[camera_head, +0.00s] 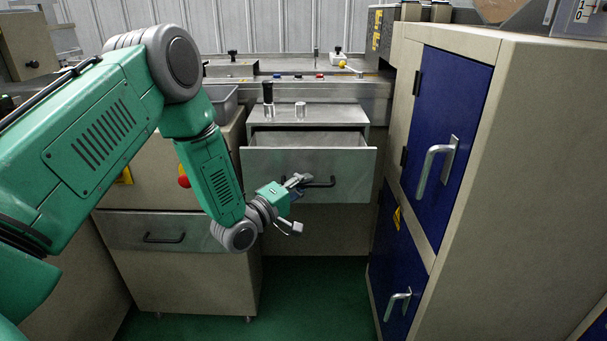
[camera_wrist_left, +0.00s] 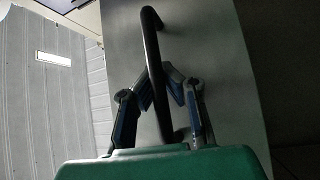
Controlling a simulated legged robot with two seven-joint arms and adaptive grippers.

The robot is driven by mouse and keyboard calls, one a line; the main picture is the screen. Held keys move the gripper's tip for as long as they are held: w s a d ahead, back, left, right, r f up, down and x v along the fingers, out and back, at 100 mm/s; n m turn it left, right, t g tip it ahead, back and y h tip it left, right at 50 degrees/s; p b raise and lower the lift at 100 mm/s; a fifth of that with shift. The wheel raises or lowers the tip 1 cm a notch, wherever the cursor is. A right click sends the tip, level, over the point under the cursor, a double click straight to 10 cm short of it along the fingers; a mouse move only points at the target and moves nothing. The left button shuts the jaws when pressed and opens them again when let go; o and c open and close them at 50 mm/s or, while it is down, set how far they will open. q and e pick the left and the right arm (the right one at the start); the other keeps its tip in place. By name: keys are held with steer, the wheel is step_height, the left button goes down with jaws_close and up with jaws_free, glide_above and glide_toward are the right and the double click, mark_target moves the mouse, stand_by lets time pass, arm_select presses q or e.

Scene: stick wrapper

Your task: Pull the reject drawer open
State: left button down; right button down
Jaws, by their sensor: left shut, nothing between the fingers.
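A grey metal drawer (camera_head: 345,163) under the small steel shelf in the middle stands out from its cabinet, with its dark inside showing above the front. Its black bar handle (camera_head: 322,184) also shows in the left wrist view (camera_wrist_left: 151,45), running lengthwise across the drawer front (camera_wrist_left: 205,50). My left gripper (camera_head: 298,181) is at the left end of this handle. In the left wrist view its fingers (camera_wrist_left: 166,76) are shut with nothing gripped, and the bar crosses right at the fingertips. I cannot tell whether they touch it. My right gripper is not in view.
A second drawer (camera_head: 165,231) with a black handle is closed at the lower left. A tall cabinet with blue doors (camera_head: 447,120) and silver handles stands close on the right. Green floor is clear below.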

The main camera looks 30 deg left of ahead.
arm_select(q)
steer(key=shift+s+d+f, duration=0.1)
steer(key=shift+s+d, duration=0.55)
steer(key=shift+d, duration=0.2)
steer(key=shift+s+a+f+h+p, duration=0.15)
steer(key=shift+s+f+h+p, duration=0.15)
steer(key=shift+f, duration=0.2)
steer(key=c, duration=2.1)
jaws_free()
steer(key=shift+d, duration=0.2)
steer(key=o, duration=0.5)
steer(key=shift+d+r, duration=0.15)
steer(key=v, duration=1.2)
steer(key=shift+r, duration=0.2)
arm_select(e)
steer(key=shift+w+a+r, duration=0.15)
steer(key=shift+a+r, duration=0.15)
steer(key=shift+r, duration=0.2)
